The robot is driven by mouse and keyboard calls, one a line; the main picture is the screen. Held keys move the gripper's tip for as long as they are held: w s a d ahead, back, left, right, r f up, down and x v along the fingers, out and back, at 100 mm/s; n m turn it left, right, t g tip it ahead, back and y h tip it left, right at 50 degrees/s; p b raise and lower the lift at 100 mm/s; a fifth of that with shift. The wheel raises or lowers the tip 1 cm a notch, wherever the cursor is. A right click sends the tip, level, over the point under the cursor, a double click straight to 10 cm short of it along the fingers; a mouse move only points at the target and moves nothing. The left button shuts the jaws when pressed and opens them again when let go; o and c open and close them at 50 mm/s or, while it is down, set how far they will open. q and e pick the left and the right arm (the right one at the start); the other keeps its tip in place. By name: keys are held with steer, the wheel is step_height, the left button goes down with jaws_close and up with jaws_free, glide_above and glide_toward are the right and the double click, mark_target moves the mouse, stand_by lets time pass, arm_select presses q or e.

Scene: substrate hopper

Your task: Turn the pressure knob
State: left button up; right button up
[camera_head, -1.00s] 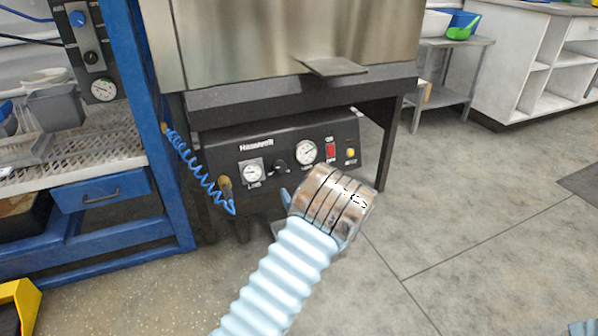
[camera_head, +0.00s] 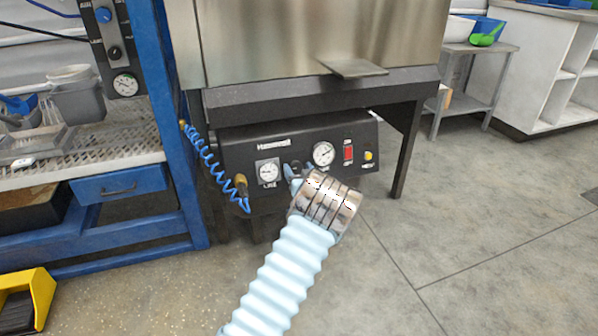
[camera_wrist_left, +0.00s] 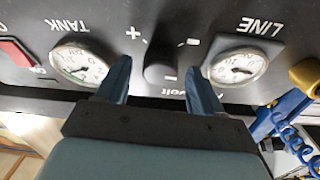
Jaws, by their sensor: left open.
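The black pressure knob (camera_wrist_left: 165,58) sits on the compressor's dark front panel (camera_head: 240,150), between the LINE gauge (camera_wrist_left: 238,67) and the TANK gauge (camera_wrist_left: 80,64). Plus and minus marks flank it. My left gripper (camera_wrist_left: 158,76) is open, its two blue fingers on either side of the knob; I cannot tell whether they touch it. In the head view the left gripper (camera_head: 291,172) is at the panel between the two gauges and mostly hides the knob. My right gripper is not in view.
A red switch (camera_head: 348,153) and a yellow button (camera_head: 368,156) are right of the TANK gauge. A coiled blue hose (camera_head: 215,170) hangs at the panel's left, beside a blue rack (camera_head: 180,150). A metal hopper (camera_head: 270,45) stands above. The floor at right is clear.

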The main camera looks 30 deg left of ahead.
arm_select(q)
steer(key=c, duration=1.1)
steer(key=shift+o, duration=0.2)
steer(key=shift+m, duration=0.4)
steer(key=m+p, duration=0.1)
steer(key=m, duration=0.1)
steer(key=m+t+h+p, duration=0.1)
steer(key=m, duration=0.1)
steer(key=shift+s+r+h, duration=0.1)
steer(key=shift+r+h, duration=0.05)
steer(key=shift+h, duration=0.15)
steer(key=m+h+p, duration=0.1)
steer(key=m, duration=0.3)
steer(key=m+h+p, duration=0.1)
steer(key=m, duration=0.2)
steer(key=shift+a+r+m+t+h+p, duration=0.1)
steer(key=shift+m+t+h+p, duration=0.2)
steer(key=shift+m+p, duration=0.1)
steer(key=m+p, duration=0.1)
steer(key=m, duration=0.2)
steer(key=m+g+h+p, duration=0.1)
steer(key=m, duration=0.1)
steer(key=shift+m+h, duration=0.3)
steer(key=shift+m, duration=0.1)
steer(key=m+g+p, duration=0.1)
steer(key=m, duration=0.3)
steer(key=shift+m+h, duration=0.3)
steer(key=shift+m+g, duration=0.3)
